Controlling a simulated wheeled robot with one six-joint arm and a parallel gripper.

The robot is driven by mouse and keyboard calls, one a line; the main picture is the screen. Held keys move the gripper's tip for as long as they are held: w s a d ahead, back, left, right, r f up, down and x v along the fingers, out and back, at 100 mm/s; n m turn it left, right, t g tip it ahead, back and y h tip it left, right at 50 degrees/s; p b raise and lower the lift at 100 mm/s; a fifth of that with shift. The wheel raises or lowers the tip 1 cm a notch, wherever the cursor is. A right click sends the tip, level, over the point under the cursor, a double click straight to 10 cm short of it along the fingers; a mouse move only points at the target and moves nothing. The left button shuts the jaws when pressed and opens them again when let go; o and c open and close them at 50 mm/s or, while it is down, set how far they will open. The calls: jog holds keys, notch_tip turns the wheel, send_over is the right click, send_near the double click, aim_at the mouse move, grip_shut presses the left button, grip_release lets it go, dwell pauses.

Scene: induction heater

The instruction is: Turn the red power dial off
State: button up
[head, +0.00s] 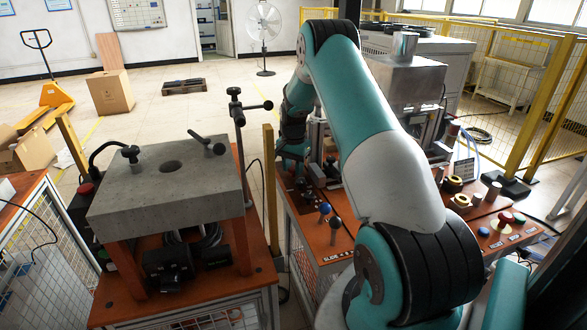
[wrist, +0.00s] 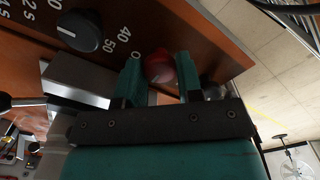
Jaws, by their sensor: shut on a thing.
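The red power dial (wrist: 158,66) shows in the wrist view near the top middle, on the orange-brown panel. My gripper (wrist: 160,78) has its two teal fingers on either side of the dial and is shut on it. Part of the dial is hidden behind the fingers and the gripper body. Printed numbers, 40, 50 and 0, show on the panel just left of the dial. In the head view the dial is hidden by my arm, which reaches down to the heater bench (head: 318,242).
A black dial (wrist: 82,30) sits left of the red one, with a metal block (wrist: 78,80) below it. In the head view, blue-topped and black-topped levers (head: 325,208) and several coloured buttons (head: 505,218) stand on the bench. A grey slab (head: 165,185) is on the left bench.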

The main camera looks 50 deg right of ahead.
aim_at(294, 168)
jog(key=shift+n, duration=0.6)
jog(key=shift+r, duration=0.1)
jog(key=o, duration=0.9)
notch_tip(294, 168, up, 12)
jog(key=b, duration=0.2)
jog(key=shift+b, duration=0.35)
